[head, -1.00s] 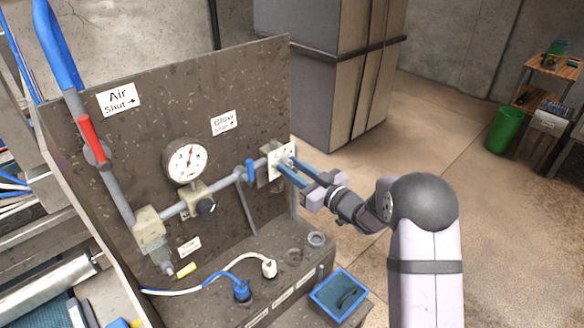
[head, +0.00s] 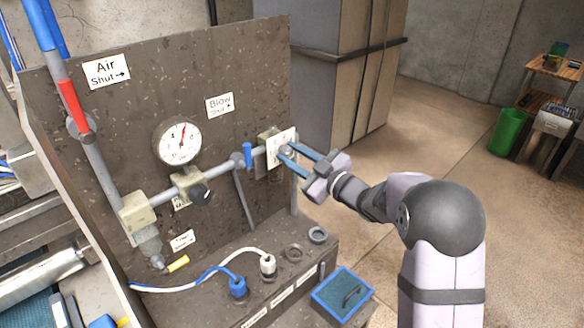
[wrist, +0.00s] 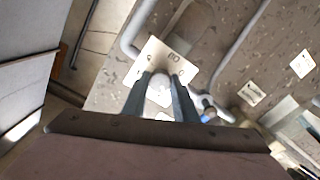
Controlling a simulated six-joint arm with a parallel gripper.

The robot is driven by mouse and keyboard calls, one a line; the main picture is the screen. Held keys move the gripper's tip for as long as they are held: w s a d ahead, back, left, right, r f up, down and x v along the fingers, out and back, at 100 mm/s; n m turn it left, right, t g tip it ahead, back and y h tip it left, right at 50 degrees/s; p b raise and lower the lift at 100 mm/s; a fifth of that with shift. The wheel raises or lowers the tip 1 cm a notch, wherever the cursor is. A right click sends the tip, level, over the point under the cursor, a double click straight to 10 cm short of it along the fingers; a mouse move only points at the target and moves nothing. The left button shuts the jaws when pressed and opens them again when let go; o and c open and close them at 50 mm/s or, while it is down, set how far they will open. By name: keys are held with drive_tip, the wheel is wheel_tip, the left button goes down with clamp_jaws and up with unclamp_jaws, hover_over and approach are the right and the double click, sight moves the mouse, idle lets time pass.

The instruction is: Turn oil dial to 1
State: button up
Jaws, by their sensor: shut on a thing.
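The oil dial's white plate (head: 273,158) with dark marks sits at the right end of the pipe on the speckled panel. It also shows in the wrist view (wrist: 150,52), with marks around its edge. My gripper (head: 284,151) reaches it from the right, its two blue fingers at the small round grey knob (head: 287,152). In the wrist view my gripper (wrist: 160,82) has its fingers on either side of the pale knob (wrist: 158,96), shut on it. The dial's setting cannot be read.
A blue-handled valve (head: 247,154) stands on the pipe just left of the dial. A round gauge (head: 178,142) and a black knob (head: 200,191) are further left. Below are blue and white plugs (head: 238,287) and a blue tray (head: 342,293).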

drive_tip(key=n+b, duration=0.3)
drive_tip(key=b, duration=0.1)
drive_tip(key=shift+f, duration=0.2)
drive_tip(key=shift+r+n+b, duration=0.15)
drive_tip(key=shift+n+b, duration=0.75)
drive_tip(key=shift+r, duration=0.1)
drive_tip(key=o, duration=1.1)
drive_tip(key=shift+c, duration=0.2)
drive_tip(key=b+v, duration=0.2)
drive_tip(key=v, duration=0.5)
drive_tip(key=shift+s, duration=0.2)
